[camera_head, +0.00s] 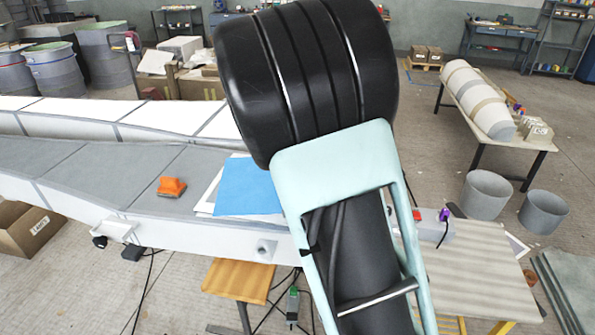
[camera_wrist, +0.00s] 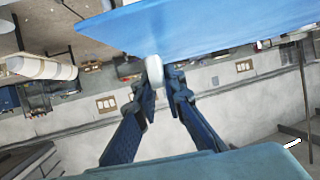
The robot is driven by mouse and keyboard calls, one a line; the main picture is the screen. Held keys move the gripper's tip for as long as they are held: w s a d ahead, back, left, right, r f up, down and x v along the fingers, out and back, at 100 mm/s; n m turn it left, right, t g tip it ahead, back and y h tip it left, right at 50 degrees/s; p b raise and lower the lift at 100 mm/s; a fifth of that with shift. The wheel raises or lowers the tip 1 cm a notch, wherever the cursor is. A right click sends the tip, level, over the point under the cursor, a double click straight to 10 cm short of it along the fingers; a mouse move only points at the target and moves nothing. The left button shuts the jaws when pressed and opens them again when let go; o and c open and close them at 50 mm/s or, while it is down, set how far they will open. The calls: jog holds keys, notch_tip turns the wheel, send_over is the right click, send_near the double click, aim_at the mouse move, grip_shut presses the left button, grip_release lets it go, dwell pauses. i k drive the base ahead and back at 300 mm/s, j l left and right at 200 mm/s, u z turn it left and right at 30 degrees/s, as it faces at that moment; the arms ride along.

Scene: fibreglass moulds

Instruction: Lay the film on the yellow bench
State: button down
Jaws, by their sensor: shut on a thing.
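The film, a flat blue sheet (camera_head: 250,187), shows left of my arm over the grey mould top in the head view; part of it is hidden behind the arm. In the wrist view the blue sheet (camera_wrist: 215,28) spans the top, beyond my fingers. My gripper (camera_wrist: 160,82) is shut on a small white rounded piece (camera_wrist: 154,70) at the sheet's edge. The gripper is hidden behind my arm in the head view. A bench with a striped beige top (camera_head: 480,265) and yellow legs stands at the lower right, partly behind my arm.
White sheets (camera_head: 207,190) and an orange tool (camera_head: 171,187) lie on the long mould (camera_head: 85,170). A small orange-yellow wooden stool (camera_head: 238,278) stands in front. A red-and-grey device (camera_head: 432,226) sits at the striped bench's back edge. Grey buckets (camera_head: 487,194) stand behind it.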

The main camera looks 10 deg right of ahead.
aim_at(485, 275)
jog(key=k+l+u, duration=0.1)
jog(key=l, duration=0.4)
jog(key=k+l+u, duration=0.15)
jog(key=l, duration=0.4)
jog(key=l+u, duration=0.1)
jog(key=l, duration=0.4)
jog(key=k+l+u, duration=0.15)
jog(key=l, duration=0.35)
jog(key=k+l+u, duration=0.1)
jog(key=k+l, duration=0.15)
jog(key=l, duration=0.2)
jog(key=k+l+u, duration=0.15)
jog(key=l, duration=0.3)
jog(key=k+l+u, duration=0.1)
jog(key=k+l, duration=0.15)
jog(key=l, duration=0.2)
jog(key=k+l+u, duration=0.15)
jog(key=l, duration=0.25)
jog(key=k, duration=0.05)
